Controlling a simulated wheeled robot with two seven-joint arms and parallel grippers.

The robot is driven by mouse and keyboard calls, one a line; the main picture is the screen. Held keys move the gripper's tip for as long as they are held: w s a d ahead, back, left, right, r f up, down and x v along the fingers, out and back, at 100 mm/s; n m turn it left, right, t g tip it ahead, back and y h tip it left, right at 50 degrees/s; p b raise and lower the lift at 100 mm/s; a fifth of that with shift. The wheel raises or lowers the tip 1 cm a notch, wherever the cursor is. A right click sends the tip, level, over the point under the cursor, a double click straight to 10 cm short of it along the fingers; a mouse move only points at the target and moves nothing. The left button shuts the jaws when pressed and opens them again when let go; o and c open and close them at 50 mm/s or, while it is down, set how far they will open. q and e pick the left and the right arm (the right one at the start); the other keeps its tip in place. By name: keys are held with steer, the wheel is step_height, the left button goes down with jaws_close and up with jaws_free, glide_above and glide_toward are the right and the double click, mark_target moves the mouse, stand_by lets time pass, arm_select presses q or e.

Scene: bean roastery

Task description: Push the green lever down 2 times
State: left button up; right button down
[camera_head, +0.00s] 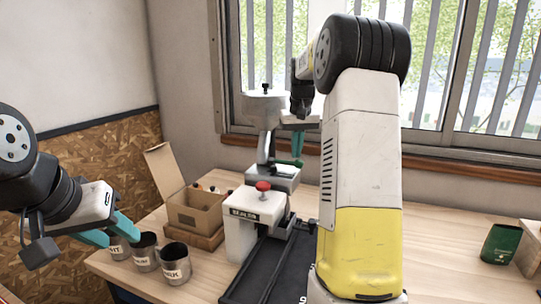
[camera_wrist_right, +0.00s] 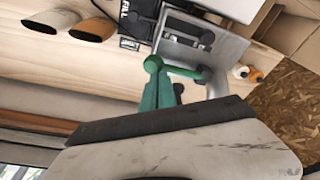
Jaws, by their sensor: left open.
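The green lever (camera_head: 287,162) sticks out to the right from the grey press-like machine (camera_head: 266,108). In the right wrist view the green lever (camera_wrist_right: 183,69) runs sideways to a round knob. My right gripper (camera_head: 298,152) points down at the lever, its teal fingers close together and empty. In the right wrist view its fingertips (camera_wrist_right: 157,76) overlap the lever near the knob; I cannot tell whether they touch it. My left gripper (camera_head: 122,236) is open and empty near the metal cups, far from the lever.
Several labelled metal cups (camera_head: 176,266) stand at the front left. An open cardboard box (camera_head: 194,212) sits behind them. A white unit with a red knob (camera_head: 263,186) stands before the machine, beside a black tray (camera_head: 262,268). A green pouch (camera_head: 501,243) is at right. The table's right middle is clear.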

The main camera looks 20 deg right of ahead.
steer(key=shift+r, duration=3)
